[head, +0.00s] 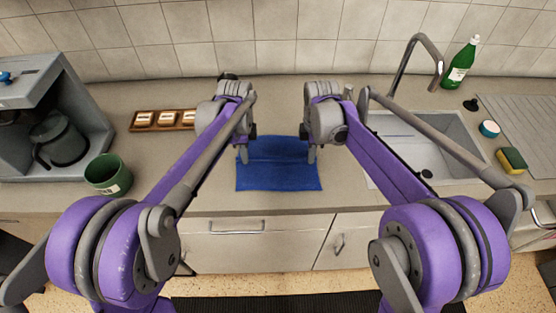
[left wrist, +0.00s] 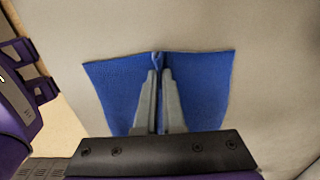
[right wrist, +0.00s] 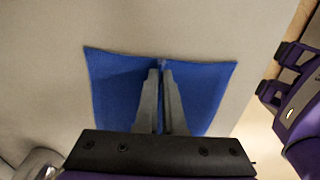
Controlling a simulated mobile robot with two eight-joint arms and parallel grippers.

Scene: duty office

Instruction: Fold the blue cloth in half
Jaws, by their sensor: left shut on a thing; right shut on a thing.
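The blue cloth (head: 278,175) lies on the counter in the middle of the head view, between my two arms. My left gripper (head: 243,155) is shut on the cloth at its left side. My right gripper (head: 311,155) is shut on it at its right side. In the left wrist view the cloth (left wrist: 110,85) is pinched into a small ridge between the fingertips (left wrist: 158,72). The right wrist view shows the cloth (right wrist: 205,85) pinched in the same way at the fingertips (right wrist: 160,70).
A sink (head: 400,130) with a tap (head: 440,68) lies to the right, with a green bottle (head: 460,65) and a sponge (head: 511,160) beside it. A wooden tray (head: 135,124), a green mug (head: 108,175) and a coffee machine (head: 95,120) stand left. The counter before the cloth is clear.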

